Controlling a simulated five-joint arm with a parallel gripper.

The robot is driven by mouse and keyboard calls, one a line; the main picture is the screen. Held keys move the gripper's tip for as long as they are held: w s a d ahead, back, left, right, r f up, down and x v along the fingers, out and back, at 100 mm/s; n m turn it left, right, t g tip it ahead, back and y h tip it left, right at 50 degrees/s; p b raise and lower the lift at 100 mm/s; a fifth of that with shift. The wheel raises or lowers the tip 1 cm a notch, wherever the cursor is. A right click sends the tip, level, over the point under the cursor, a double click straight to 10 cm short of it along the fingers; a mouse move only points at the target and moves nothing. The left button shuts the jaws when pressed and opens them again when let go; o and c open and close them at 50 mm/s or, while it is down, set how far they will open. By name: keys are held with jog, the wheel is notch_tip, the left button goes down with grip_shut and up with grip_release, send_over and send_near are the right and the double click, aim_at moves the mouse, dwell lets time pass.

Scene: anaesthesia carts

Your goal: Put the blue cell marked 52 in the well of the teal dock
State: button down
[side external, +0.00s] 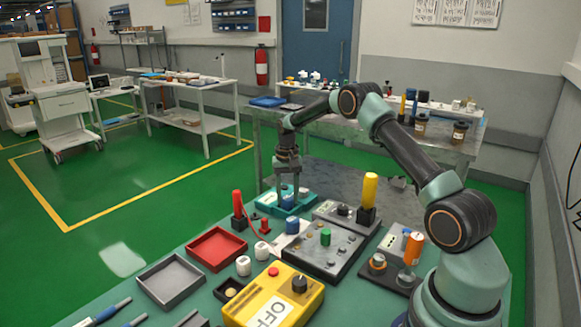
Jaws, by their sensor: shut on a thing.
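My gripper (288,192) points straight down over the teal dock (268,208) and is shut on a blue cell (288,201). The held cell is low, at the dock. I cannot tell whether its lower end is inside the well or just above it, and no number on it is readable. A second blue cell (292,227) with a pale top stands just in front of the dock, near a white sheet; its marking is also too small to read.
A red tray (216,249), a grey tray (171,282) and a yellow box marked OFF (273,301) lie nearer the camera. A grey panel with a green knob (325,238) and a yellow cylinder (369,190) stand to the right.

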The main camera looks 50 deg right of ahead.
jog(key=shift+f, duration=0.2)
jog(key=shift+c, duration=1.8)
grip_release()
